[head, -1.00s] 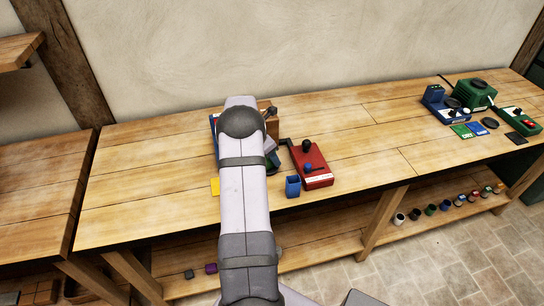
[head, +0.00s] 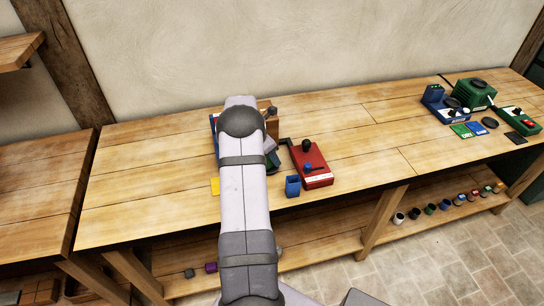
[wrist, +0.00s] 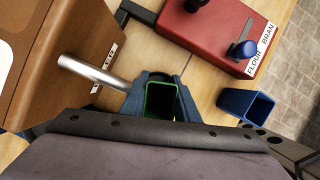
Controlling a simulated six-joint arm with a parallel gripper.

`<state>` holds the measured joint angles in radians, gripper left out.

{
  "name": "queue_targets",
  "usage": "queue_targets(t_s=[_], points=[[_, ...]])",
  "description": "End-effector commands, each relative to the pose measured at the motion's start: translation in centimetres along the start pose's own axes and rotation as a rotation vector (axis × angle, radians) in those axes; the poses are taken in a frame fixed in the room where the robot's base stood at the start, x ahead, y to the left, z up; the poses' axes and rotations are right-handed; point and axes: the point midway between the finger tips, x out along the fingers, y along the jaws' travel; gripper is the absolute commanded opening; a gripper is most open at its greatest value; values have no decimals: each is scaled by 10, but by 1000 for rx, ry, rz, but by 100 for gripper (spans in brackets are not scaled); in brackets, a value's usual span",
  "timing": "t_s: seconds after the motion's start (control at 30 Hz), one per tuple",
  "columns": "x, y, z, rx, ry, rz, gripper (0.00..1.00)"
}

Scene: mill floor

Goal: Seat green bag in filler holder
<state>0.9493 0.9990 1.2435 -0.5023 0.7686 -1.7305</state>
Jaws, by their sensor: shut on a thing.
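The green bag (wrist: 160,101) shows in the wrist view as an open-topped shape with a bright green rim and a dark inside. My gripper (wrist: 161,90) is shut on it, with slate-blue pieces close on both sides of it. The filler is the brown wooden body (wrist: 45,55) on the left, with a metal spout (wrist: 92,72) reaching toward the bag's left side. I cannot tell whether the bag touches the filler's holder; my gripper hides the area below. In the head view my arm covers most of the filler (head: 271,128) and the bag.
A red box (head: 311,164) with knobs, labelled flour and bran, stands close to the right of the bag. An open blue container (head: 293,186) stands in front of it. The bench middle is clear; green and blue devices (head: 474,94) stand far right.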

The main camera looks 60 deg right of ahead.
Motion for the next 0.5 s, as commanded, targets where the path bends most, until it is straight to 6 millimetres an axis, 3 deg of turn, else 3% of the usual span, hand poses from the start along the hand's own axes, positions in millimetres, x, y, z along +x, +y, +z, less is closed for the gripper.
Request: queue_targets(t_s=[0.5], points=[[4,0,-1,0,-1,1,4]])
